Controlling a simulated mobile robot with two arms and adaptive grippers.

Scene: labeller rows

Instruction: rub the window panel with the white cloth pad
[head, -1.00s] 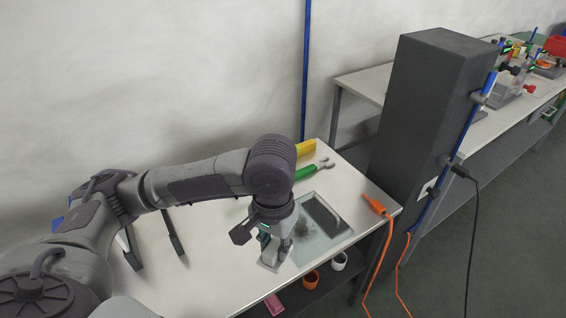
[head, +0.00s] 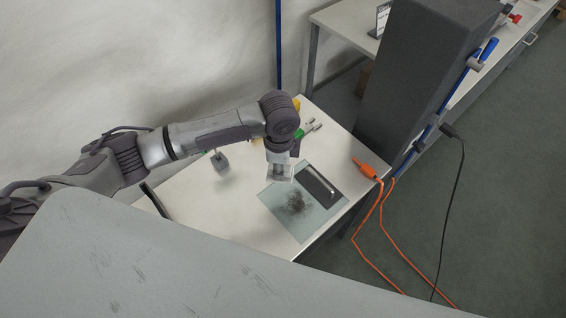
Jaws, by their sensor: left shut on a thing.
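The window panel (head: 292,221) is a pale glass sheet lying flat near the right end of the white table. It has a dark, smeared smudge (head: 296,204) in its middle and a dark rectangle at its far right side. My left gripper (head: 279,165) points down over the panel's far left edge. It is shut on the white cloth pad (head: 281,177), which is small and partly hidden by the fingers. I cannot tell whether the pad touches the glass. My right gripper is not in view.
Green-handled pliers (head: 306,130) lie behind the panel, with something yellow beyond, partly hidden by my arm. An orange plug and cable (head: 367,168) hang over the table's right edge. A dark grey column (head: 415,75) stands right of the table. A small grey object (head: 219,162) is left.

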